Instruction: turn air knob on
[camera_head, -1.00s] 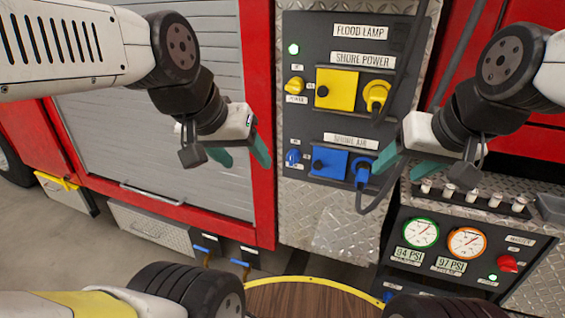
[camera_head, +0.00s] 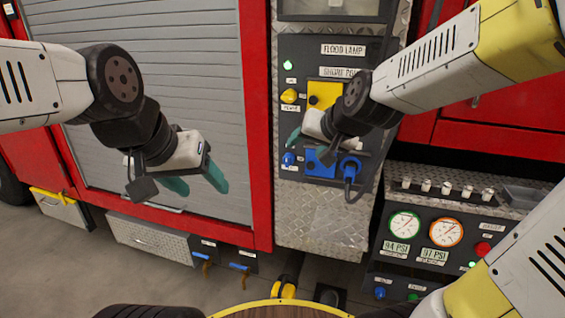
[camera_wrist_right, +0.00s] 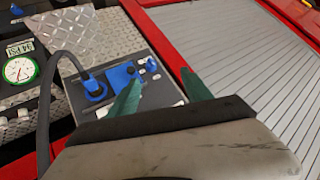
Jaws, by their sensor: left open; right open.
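The blue air knob (camera_head: 288,159) sits at the left of the blue square air block (camera_head: 320,163) on the dark panel; it also shows in the right wrist view (camera_wrist_right: 151,65). Its turn position is too small to tell. My right gripper (camera_head: 306,147) is open and empty, in front of the panel, with one green finger just above the knob in the head view. In the right wrist view the knob appears between and beyond the two fingertips (camera_wrist_right: 162,75). My left gripper (camera_head: 203,188) is open and empty before the grey shutter.
A blue plug (camera_head: 350,168) with a hose is right of the air block. A yellow knob (camera_head: 289,96) and yellow power block (camera_head: 322,94) are above. A gauge panel (camera_head: 425,240) stands at lower right. The grey shutter (camera_head: 160,50) fills the left.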

